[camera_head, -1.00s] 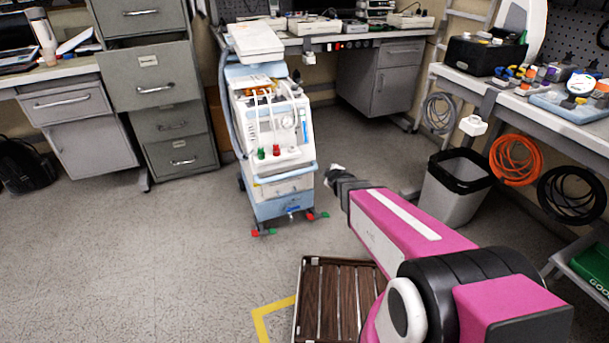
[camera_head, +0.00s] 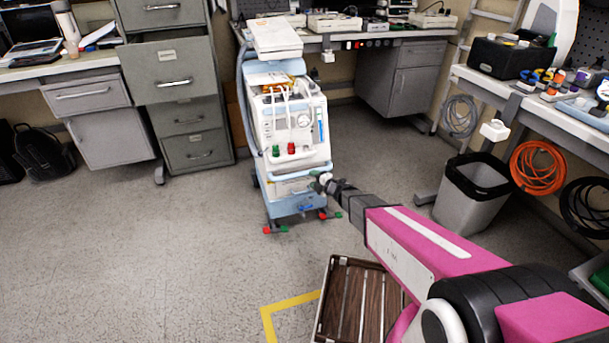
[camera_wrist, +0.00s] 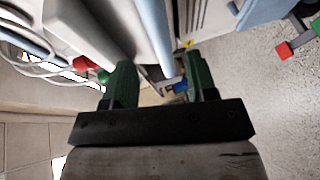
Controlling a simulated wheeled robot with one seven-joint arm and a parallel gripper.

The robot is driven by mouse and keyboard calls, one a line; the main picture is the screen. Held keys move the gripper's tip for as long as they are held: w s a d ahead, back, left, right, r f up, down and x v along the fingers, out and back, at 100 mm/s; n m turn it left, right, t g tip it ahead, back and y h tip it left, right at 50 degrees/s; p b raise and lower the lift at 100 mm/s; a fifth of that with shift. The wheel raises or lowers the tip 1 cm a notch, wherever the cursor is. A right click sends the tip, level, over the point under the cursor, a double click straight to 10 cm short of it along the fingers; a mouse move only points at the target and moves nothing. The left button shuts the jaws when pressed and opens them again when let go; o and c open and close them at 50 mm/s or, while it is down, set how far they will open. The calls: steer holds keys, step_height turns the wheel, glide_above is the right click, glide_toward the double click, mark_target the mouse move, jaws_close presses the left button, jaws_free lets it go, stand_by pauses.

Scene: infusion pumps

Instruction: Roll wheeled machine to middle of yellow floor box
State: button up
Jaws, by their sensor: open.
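The wheeled machine (camera_head: 290,135) is a white and light blue medical cart standing upright on the floor, with red and green casters and a light blue handle bar across its front. My gripper (camera_head: 318,182) is at its front right, just below the bar. In the wrist view my gripper (camera_wrist: 153,85) is open, its two green fingers close to the bar (camera_wrist: 153,35), which lies ahead of and partly between them; contact cannot be told. The yellow floor box (camera_head: 290,301) shows only as a corner of tape at the bottom; the rest is cut off or hidden.
A slatted dark wooden platform (camera_head: 356,305) lies beside the yellow tape, partly behind my arm. A waste bin (camera_head: 468,205) stands to the right. Filing cabinets (camera_head: 180,90) and a bench are behind.

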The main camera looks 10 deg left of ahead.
mark_target(306, 174)
steer(key=x, duration=0.7)
steer(key=shift+w+a, duration=0.15)
steer(key=shift+a, duration=0.05)
jaws_close()
